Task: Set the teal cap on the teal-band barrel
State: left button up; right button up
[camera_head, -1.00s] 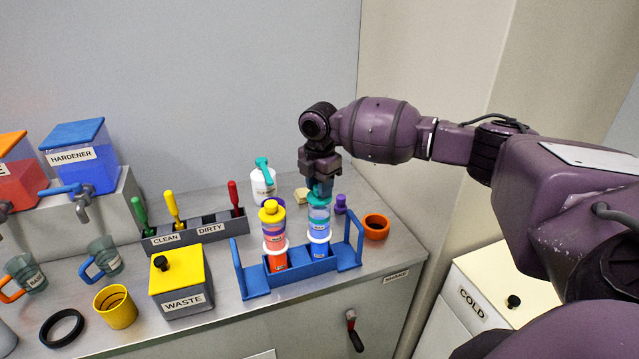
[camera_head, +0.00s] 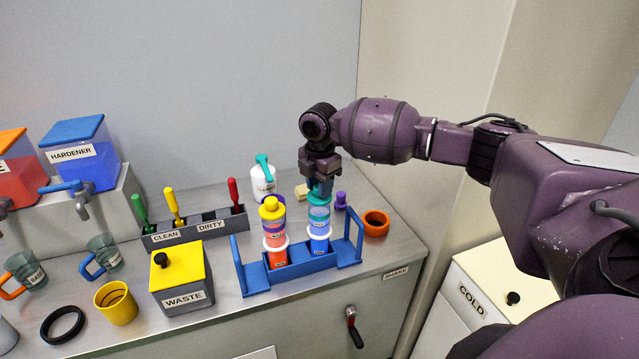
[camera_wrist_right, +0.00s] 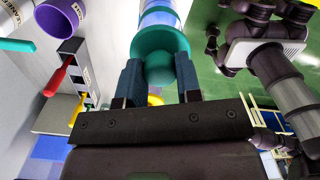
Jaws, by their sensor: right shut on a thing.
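The teal-band barrel (camera_head: 319,227) stands upright in the right-hand place of the blue rack (camera_head: 304,266). My right gripper (camera_head: 320,187) points down over its top. In the right wrist view the two fingers are shut on the teal cap (camera_wrist_right: 160,62), and the barrel (camera_wrist_right: 160,14) lies straight beyond the cap. The cap appears lined up with the barrel and against its end; whether it is fully seated I cannot tell. In the head view the fingers partly hide the cap. My left gripper is not in view in the head view.
A yellow-capped barrel (camera_head: 273,229) stands close on the left in the same rack. A white bottle with a teal top (camera_head: 263,180), a small purple part (camera_head: 340,201) and an orange ring-like cup (camera_head: 376,223) are nearby. A waste box (camera_head: 181,280) stands left of the rack.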

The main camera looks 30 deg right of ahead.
jog(key=shift+f, duration=0.45)
jog(key=o, duration=1)
notch_tip(320, 180, up, 11)
jog(key=shift+f+b, duration=0.1)
jog(key=shift+b, duration=0.45)
